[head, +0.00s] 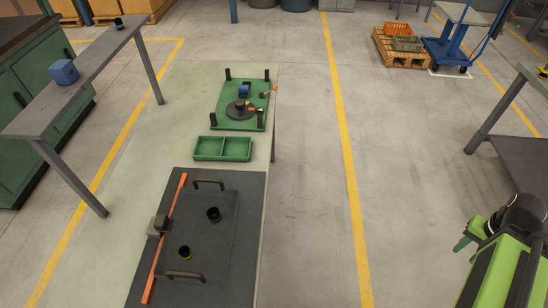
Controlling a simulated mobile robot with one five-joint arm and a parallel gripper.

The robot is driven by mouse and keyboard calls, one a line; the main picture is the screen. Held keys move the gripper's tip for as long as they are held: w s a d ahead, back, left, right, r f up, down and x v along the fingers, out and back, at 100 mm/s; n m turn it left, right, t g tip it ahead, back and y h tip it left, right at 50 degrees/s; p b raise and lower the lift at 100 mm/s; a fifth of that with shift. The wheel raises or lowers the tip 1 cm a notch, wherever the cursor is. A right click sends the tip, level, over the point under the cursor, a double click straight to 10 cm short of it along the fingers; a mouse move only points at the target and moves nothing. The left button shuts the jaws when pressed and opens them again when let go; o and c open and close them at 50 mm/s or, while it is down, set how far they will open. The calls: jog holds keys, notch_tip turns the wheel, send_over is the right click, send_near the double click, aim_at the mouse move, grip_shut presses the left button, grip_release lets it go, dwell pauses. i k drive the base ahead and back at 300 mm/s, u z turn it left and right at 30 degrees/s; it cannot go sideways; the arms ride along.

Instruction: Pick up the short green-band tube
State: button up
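Two short dark tubes stand on the dark plate (222,244) at the front of the bench. The farther tube (214,214) seems to have a dull green band near its rim. The nearer tube (184,252) has a yellow band. Both look upright and apart from each other; their heights are hard to compare from above. At the right edge, my arm shows in lime green and black, with a darker green end piece that looks like my gripper (468,238). It is far right of the plate and touches neither tube. Its finger opening cannot be made out.
An orange bar (165,238), a grey block (158,226) and two dark handles (208,184) (184,275) are on or beside the plate. Behind are a green two-compartment tray (222,148) and a green fixture (232,118) with posts. The floor between bench and arm is clear.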

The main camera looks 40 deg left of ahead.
aim_at(211, 211)
jog(key=u, duration=0.05)
jog(key=i, duration=2.3)
jog(key=z, duration=5.85)
jog(key=i, duration=0.1)
jog(key=z, duration=2.65)
jog(key=k, duration=0.2)
jog(key=u, duration=1.65)
jog(key=i, duration=1)
jog(key=u, duration=0.35)
